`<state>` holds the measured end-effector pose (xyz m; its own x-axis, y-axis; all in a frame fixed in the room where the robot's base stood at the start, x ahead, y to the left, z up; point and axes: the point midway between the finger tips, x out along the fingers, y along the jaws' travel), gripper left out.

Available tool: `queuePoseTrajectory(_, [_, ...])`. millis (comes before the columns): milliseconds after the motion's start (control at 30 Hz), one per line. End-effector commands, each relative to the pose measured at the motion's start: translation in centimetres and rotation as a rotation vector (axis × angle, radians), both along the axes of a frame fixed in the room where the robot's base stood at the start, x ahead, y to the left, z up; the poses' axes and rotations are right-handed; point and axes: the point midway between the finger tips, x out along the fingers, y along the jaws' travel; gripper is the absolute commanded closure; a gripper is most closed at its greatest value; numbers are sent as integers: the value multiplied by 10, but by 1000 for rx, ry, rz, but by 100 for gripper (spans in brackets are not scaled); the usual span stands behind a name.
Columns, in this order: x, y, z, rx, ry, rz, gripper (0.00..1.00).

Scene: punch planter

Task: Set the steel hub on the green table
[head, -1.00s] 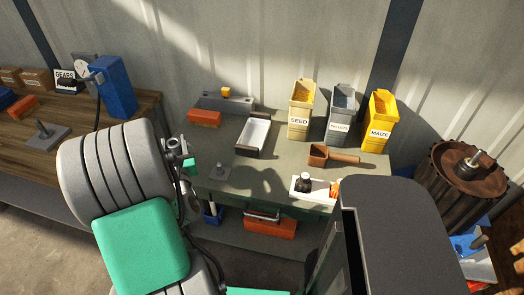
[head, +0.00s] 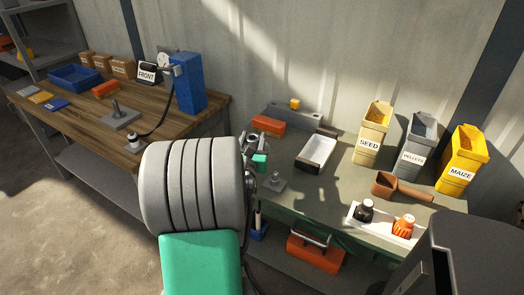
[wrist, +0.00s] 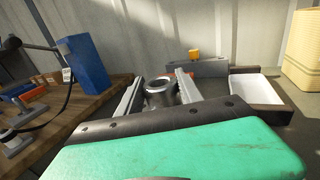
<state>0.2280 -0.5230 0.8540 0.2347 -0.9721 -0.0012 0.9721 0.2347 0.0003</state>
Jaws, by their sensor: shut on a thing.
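The steel hub (wrist: 161,92), a grey ring-like cylinder with a dark bore, is upright between the two jaws of my gripper (wrist: 160,96) in the wrist view. My gripper is shut on it. In the head view my gripper (head: 256,152) is partly hidden behind my arm, and the hub is hard to make out there. The gripper appears over or beside the left end of the green table (head: 325,195).
A wooden bench (head: 150,122) stands left. Bare tabletop lies mid-table.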

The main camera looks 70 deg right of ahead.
Motion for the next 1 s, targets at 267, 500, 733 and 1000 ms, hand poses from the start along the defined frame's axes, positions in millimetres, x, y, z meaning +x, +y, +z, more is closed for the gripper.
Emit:
queuePoseTrajectory(267, [47,-31,-43,-7,-2,2,100])
queuePoseTrajectory(500, [63,-43,-61,-9,-3,0,100])
queuePoseTrajectory(733, [69,-47,-94,-8,-2,-1,100])
queuePoseTrajectory(1000, [69,-47,-99,-9,-3,0,100])
